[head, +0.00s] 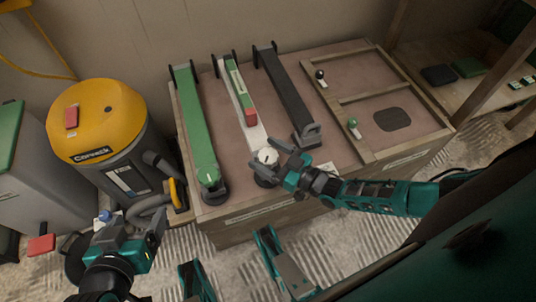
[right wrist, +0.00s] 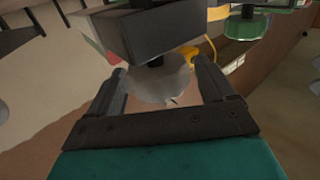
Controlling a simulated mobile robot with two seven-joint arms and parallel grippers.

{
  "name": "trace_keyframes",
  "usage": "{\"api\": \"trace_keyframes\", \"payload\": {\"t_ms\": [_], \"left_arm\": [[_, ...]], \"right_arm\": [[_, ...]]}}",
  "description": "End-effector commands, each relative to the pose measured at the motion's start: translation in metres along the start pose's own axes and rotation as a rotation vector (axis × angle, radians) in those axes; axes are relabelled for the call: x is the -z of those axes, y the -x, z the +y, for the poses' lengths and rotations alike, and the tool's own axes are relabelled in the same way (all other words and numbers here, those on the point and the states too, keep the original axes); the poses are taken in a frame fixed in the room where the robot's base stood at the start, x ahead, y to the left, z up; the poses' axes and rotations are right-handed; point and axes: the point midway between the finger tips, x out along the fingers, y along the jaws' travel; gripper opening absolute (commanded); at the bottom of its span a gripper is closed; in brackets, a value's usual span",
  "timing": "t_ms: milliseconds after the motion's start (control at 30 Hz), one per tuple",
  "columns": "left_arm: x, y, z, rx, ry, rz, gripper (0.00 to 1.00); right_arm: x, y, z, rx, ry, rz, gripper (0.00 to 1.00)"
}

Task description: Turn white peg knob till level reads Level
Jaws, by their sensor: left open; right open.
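The white peg knob (head: 267,157) sits at the near end of a white bar (head: 255,134) on the bench. A green level with a red end (head: 240,92) lies along that bar; its reading is too small to make out. My right gripper (head: 275,163) is at the knob, open. In the right wrist view its fingers (right wrist: 164,88) stand on either side of the pale round knob (right wrist: 160,84); I cannot tell whether they touch it. My left gripper (head: 133,226) is open and empty, low at the left, away from the bench.
A green bar (head: 195,122) with a green knob (head: 208,174) lies left of the white bar, and a dark bar (head: 285,92) right. A framed panel (head: 360,90) fills the bench's right side. A yellow-topped vacuum (head: 98,118) stands left of the bench.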

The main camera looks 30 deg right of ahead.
Motion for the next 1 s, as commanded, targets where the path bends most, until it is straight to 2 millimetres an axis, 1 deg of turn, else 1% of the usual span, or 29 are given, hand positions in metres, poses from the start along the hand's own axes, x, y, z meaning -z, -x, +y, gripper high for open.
{"api": "trace_keyframes", "payload": {"t_ms": [167, 700, 833, 1000], "left_arm": [[0.0021, -0.0004, -0.0001, 0.000, 0.001, 0.004, 0.83], [0.0021, -0.0004, -0.0008, 0.002, 0.002, 0.005, 0.83], [0.0015, -0.0002, -0.0009, 0.003, 0.003, 0.003, 0.83], [-0.0008, 0.0005, -0.0006, 0.003, 0.004, -0.001, 0.83]], "right_arm": [[0.0002, -0.0001, -0.0001, 0.000, 0.000, 0.000, 0.83], [0.0003, 0.0002, 0.0000, 0.000, 0.000, 0.001, 0.32], [0.0007, -0.0003, 0.0006, 0.020, 0.002, 0.003, 0.32], [0.0016, -0.0012, 0.0006, 0.108, 0.004, 0.006, 0.32]]}}
